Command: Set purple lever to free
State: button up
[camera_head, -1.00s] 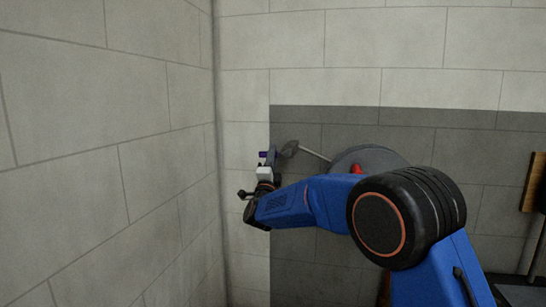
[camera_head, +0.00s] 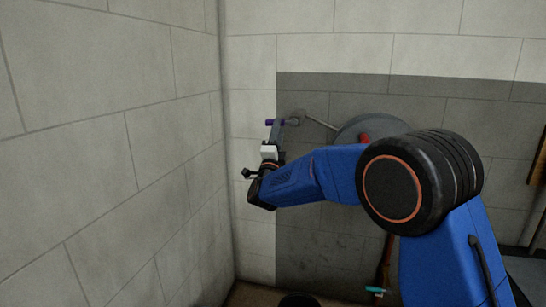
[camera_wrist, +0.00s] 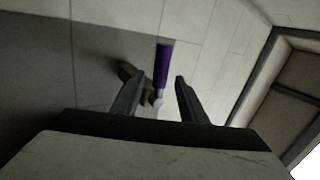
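The purple lever (camera_head: 269,122) is a short purple grip high on the back wall near the left corner, by the left edge of the dark grey panel. In the wrist view its purple grip (camera_wrist: 162,66) runs lengthwise in the gap between the fingers, on a pale metal shank. My gripper (camera_head: 275,132) is just below and in front of it in the head view. In the wrist view my gripper (camera_wrist: 159,84) is open, with a finger on either side and visible gaps to the lever. Contact does not show. The lever's mount and any markings are unclear.
A grey round disc (camera_head: 352,127) with a rod running left to a grey rounded piece (camera_head: 297,117) is right of the lever. The left wall (camera_head: 110,150) is close to my gripper. A teal-handled item (camera_head: 375,290) is low on the back wall.

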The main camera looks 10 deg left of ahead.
jog(key=v, duration=1.3)
jog(key=w+d+r+n+g+y, duration=0.2)
jog(key=d+n, duration=0.1)
jog(key=d, duration=0.3)
jog(key=w+d+r+n+g+y, duration=0.1)
jog(key=d+r+n+g+y, duration=0.15)
jog(key=d, duration=0.25)
jog(key=s+d+f+n+g, duration=0.2)
jog(key=s+d+n, duration=0.1)
jog(key=d, duration=0.4)
jog(key=s+d+f+n+g, duration=0.1)
jog(key=s+d+n+g, duration=0.2)
jog(key=d, duration=0.3)
jog(key=s+d+f+n+g+h, duration=0.1)
jog(key=s+d+f, duration=0.5)
jog(key=s, duration=0.7)
jog(key=s+d+f+n+g+h, duration=0.2)
jog(key=s+d+f+g, duration=0.4)
jog(key=s+d, duration=0.5)
jog(key=s+d+f+n+g+h, duration=0.2)
jog(key=s+d+f, duration=0.4)
jog(key=s, duration=0.8)
jog(key=d+g, duration=0.1)
jog(key=d, duration=0.2)
jog(key=shift+s+d+h, duration=0.25)
jog(key=shift+s+h, duration=0.1)
